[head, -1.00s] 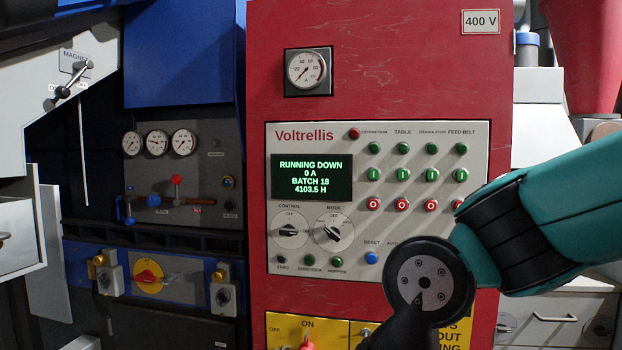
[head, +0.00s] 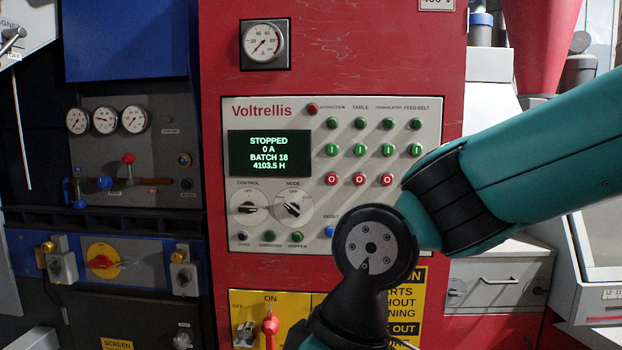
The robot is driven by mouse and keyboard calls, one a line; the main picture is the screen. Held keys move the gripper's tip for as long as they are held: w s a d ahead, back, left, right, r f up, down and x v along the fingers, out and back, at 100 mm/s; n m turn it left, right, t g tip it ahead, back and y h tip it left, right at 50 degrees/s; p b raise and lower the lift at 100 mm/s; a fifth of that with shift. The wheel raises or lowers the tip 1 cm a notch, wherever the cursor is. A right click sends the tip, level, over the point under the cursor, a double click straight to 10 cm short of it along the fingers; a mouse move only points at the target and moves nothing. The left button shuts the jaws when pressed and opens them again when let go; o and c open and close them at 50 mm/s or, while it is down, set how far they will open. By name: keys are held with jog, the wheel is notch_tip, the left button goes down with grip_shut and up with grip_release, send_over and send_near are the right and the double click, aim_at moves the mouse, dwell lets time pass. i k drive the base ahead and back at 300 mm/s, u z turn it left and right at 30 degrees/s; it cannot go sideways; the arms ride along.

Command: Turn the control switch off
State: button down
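The control switch (head: 249,208) is a black rotary knob on a round white dial, on the pale Voltrellis panel (head: 390,222). OFF is marked at the top of its dial. The knob lies roughly level, not upright toward OFF; the other dial marks are too small to read. My arm comes in from the right and bends down at the lower middle, right of and below the switch. My gripper is below the picture's edge and cannot be seen.
The mode switch (head: 293,208) sits just right of the control switch. The display (head: 269,153) reads STOPPED, 0 A. A blue reset button (head: 329,232) is beside my arm. Below is a yellow plate (head: 244,305) with a red handle (head: 270,326).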

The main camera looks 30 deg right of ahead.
aim_at(248, 207)
jog(key=u, duration=0.5)
jog(key=k, duration=0.6)
jog(key=u, duration=0.85)
jog(key=i, duration=0.7)
jog(key=z, duration=0.7)
jog(key=i, duration=0.65)
jog(key=z, duration=0.65)
